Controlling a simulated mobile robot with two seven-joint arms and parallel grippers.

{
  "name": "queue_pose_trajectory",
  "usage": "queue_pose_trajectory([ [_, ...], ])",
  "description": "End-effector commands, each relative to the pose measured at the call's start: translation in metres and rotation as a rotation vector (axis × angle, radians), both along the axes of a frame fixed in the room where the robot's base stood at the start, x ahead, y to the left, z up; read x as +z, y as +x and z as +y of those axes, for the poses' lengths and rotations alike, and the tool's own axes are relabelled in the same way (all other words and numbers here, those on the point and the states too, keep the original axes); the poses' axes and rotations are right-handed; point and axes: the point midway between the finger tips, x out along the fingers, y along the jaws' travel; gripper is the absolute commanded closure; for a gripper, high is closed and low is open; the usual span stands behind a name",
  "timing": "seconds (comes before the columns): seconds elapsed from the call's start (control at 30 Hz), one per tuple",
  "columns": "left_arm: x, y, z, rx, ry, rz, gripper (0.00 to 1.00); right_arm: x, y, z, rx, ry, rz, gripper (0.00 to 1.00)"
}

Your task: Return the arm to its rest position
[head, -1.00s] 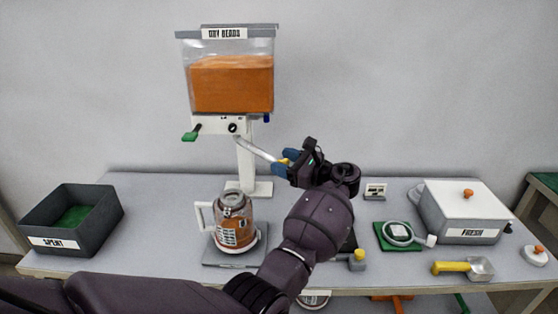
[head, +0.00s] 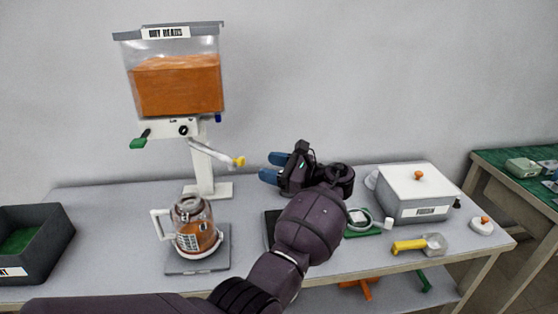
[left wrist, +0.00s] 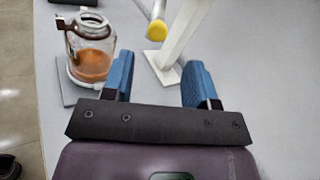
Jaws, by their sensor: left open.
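My left gripper (head: 268,167) is in the middle of the head view, above the table, with its blue fingers pointing left. In the left wrist view its two fingers (left wrist: 158,82) are spread apart with nothing between them. The yellow-tipped lever (head: 238,162) of the bean dispenser is to the left of the fingertips, apart from them. It also shows in the left wrist view (left wrist: 156,30), beyond the fingers. My left arm (head: 310,225) reaches up from the lower left and hides part of the table. My right gripper is not in view.
The dispenser (head: 175,85) holds orange beans. A glass canister (head: 195,226) with orange contents stands on a grey pad (head: 182,265) below it. A dark bin (head: 50,245) is at left. A white-lidded box (head: 415,190), a yellow-handled scoop (head: 410,246) and a white knobbed lid (head: 481,226) are at right.

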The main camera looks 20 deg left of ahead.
Motion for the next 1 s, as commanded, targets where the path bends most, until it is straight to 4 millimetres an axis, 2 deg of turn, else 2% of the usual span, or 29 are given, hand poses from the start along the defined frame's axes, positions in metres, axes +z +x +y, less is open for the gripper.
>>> queue_pose_trajectory([
  [0.23, 0.001, 0.003, 0.000, -0.019, -0.005, -0.080, 0.47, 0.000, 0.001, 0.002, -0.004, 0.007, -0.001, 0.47],
  [0.37, -0.004, 0.024, -0.004, -0.142, -0.092, -0.261, 0.47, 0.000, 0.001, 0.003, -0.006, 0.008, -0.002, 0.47],
  [0.57, 0.013, 0.069, -0.023, -0.403, -0.488, -0.728, 0.47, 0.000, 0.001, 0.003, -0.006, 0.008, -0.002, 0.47],
  [0.7, 0.003, 0.081, -0.029, -0.510, -0.806, -1.014, 0.47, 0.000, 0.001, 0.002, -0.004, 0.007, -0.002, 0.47],
  [0.87, -0.026, 0.070, -0.026, -0.546, -1.183, -1.286, 0.47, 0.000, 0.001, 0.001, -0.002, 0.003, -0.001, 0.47],
  [1.0, -0.054, 0.044, -0.020, -0.515, -1.472, -1.463, 0.47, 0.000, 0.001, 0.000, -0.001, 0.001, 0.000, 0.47],
])
